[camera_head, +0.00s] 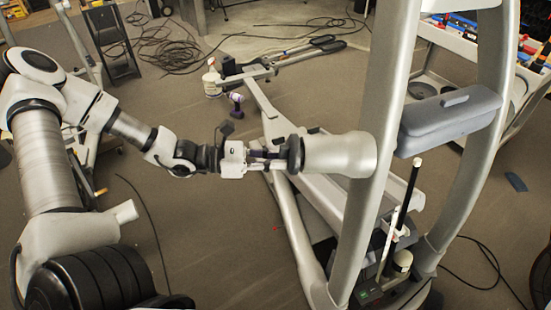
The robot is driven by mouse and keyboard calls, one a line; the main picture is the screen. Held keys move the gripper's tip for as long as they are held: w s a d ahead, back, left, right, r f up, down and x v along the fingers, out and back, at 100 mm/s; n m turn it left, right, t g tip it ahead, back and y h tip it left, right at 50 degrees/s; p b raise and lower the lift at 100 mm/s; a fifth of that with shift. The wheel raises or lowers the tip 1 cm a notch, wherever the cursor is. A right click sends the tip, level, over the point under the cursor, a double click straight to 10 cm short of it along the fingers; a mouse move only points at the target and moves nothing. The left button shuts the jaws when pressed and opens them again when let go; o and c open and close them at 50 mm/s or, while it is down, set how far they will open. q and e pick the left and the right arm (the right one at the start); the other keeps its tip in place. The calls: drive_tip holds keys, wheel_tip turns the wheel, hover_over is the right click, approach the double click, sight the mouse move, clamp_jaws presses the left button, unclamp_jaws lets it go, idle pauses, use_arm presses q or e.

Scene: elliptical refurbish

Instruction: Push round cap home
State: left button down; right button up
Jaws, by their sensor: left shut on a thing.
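My left arm reaches in from the left, and its gripper (274,155) is at the open end of a silver cylindrical housing (342,155) on the machine's frame. A dark round cap (295,154) sits at the housing's left end, edge-on to this view. The gripper's fingers are shut on the cap from the left side. The cap looks in line with the housing and touching its rim; I cannot tell how deep it sits. The far side of the cap and the inside of the housing are hidden. My right gripper is not in view.
The machine's tall curved uprights (391,80) stand right of the housing, with a grey tray (449,117) between them. Cables (165,45) are at the back. A tool cart (455,45) stands far right.

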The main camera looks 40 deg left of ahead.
use_arm(q)
drive_tip(key=shift+w+d+f+b, duration=0.1)
drive_tip(key=shift+w+d+b, duration=0.3)
drive_tip(key=shift+b, duration=0.85)
idle(1.2)
drive_tip(key=c, duration=1.1)
unclamp_jaws()
drive_tip(key=shift+d, duration=0.1)
drive_tip(key=shift+o, duration=0.2)
